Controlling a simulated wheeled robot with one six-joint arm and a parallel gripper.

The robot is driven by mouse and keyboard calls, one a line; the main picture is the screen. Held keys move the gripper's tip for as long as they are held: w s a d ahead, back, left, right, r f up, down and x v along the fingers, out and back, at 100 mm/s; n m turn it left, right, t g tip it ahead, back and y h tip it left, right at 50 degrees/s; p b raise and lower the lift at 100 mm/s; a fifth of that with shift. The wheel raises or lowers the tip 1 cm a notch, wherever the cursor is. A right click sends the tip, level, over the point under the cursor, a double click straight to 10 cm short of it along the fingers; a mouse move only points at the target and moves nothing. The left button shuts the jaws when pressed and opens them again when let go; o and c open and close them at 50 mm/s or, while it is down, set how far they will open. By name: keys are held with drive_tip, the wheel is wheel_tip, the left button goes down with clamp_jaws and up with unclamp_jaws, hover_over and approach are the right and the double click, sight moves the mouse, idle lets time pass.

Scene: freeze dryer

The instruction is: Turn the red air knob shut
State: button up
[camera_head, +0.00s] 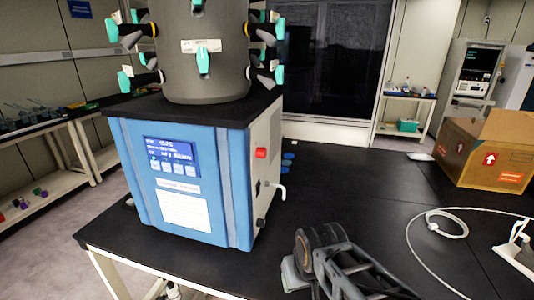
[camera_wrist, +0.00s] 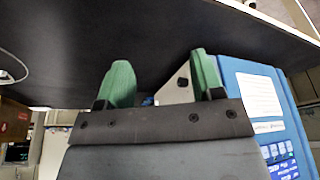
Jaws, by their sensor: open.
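The red air knob (camera_head: 261,153) sticks out from the upper part of the pale right side panel of the blue freeze dryer (camera_head: 128,168). Nothing touches it in the head view. My arm shows at the bottom middle of the head view, low and to the right of the dryer, well apart from the knob. In the wrist view, my gripper (camera_wrist: 162,82) has its two green fingers spread wide with nothing between them. The dryer's blue front (camera_wrist: 243,75) and part of its pale side show at the right there. The knob cannot be made out in the wrist view.
A white outlet pipe (camera_head: 277,188) and a dark fitting (camera_head: 261,223) project from the dryer's side below the knob. A cardboard box (camera_head: 488,150) and a white cable (camera_head: 440,225) lie at the right.

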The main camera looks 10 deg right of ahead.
drive_tip(key=w+d+m+g+p, duration=0.1)
drive_tip(key=d+p, duration=0.1)
drive_tip(key=d, duration=0.1)
drive_tip(key=m+t+y+p, duration=0.7)
drive_tip(key=m+y, duration=0.9)
drive_tip(key=m, duration=0.9)
approach(261, 153)
drive_tip(key=w+p+x, duration=0.1)
drive_tip(key=p+x, duration=0.2)
drive_tip(key=x, duration=0.5)
drive_tip(key=shift+w+d+f+p, duration=0.15)
drive_tip(key=shift+d+f+p, duration=0.2)
drive_tip(key=c, duration=0.9)
